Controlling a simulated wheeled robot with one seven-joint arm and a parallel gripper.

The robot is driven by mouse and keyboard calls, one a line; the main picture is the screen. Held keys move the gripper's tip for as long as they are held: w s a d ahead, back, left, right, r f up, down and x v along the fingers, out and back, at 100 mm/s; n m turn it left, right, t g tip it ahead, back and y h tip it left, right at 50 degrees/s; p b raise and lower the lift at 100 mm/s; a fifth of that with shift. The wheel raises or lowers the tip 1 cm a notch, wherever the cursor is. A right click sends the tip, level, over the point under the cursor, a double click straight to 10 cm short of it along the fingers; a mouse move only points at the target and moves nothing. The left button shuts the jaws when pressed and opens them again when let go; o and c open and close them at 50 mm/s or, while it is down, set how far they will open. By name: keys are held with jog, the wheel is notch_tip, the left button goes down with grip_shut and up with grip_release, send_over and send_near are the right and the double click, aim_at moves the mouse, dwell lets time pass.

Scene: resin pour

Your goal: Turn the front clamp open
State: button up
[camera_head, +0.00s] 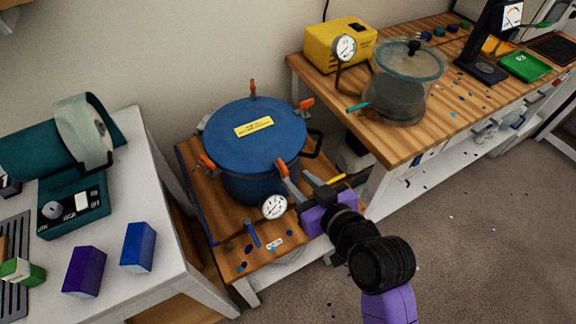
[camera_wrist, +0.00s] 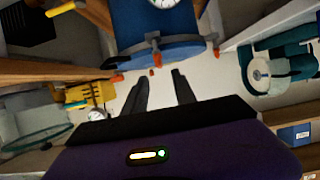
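The blue pot (camera_head: 256,130) with a yellow label stands on a low wooden shelf, with orange-tipped clamps around its lid. The front clamp (camera_head: 283,169) is at the pot's near right edge. My gripper (camera_head: 296,178) is close beside this clamp, its fingers reaching toward the pot. In the wrist view, my gripper (camera_wrist: 161,77) has its two dark fingers spread apart. A small orange tip (camera_wrist: 152,72) shows between the fingertips there, below the blue pot (camera_wrist: 158,22). I cannot tell whether a finger touches the clamp.
A pressure gauge (camera_head: 274,206) sticks out at the pot's front, left of my gripper. A black pot handle (camera_head: 315,143) is behind it. The wooden workbench (camera_head: 440,125) carries a glass vessel (camera_head: 404,84) and a yellow pump (camera_head: 340,42). A white table (camera_head: 140,190) stands left.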

aim_at(284, 167)
jog(key=p+x, duration=0.1)
jog(key=x, duration=0.6)
jog(key=shift+w+a, duration=0.1)
jog(key=shift+w, duration=0.1)
grip_shut()
